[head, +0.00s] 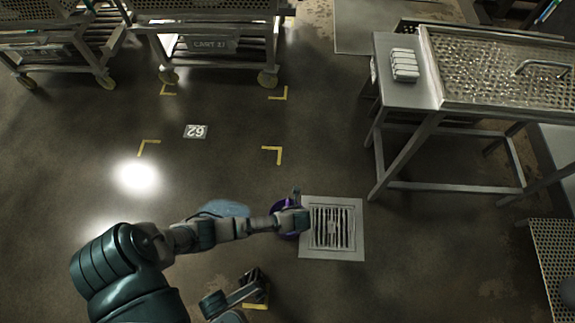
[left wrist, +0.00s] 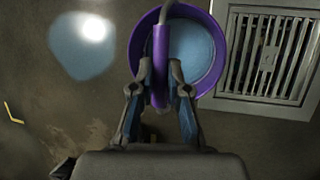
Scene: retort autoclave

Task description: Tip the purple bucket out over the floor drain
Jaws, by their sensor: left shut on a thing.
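The purple bucket (left wrist: 222,75) is seen from above in the left wrist view, with pale blue liquid (left wrist: 191,52) inside. It looks upright; whether it touches the floor I cannot tell. My left gripper (left wrist: 160,82) is shut on its purple handle, which stands up between the fingers. In the head view my left gripper (head: 297,216) covers most of the bucket (head: 283,222). The floor drain (head: 333,228), a square slotted grate in a pale frame, lies just right of the bucket; it also shows in the left wrist view (left wrist: 268,55).
A pale blue patch (head: 224,208) lies on the floor left of the bucket. A steel table (head: 408,95) stands at upper right, a perforated step (head: 553,265) at lower right. Wheeled carts (head: 210,45) stand at the back. The floor between carts and drain is open.

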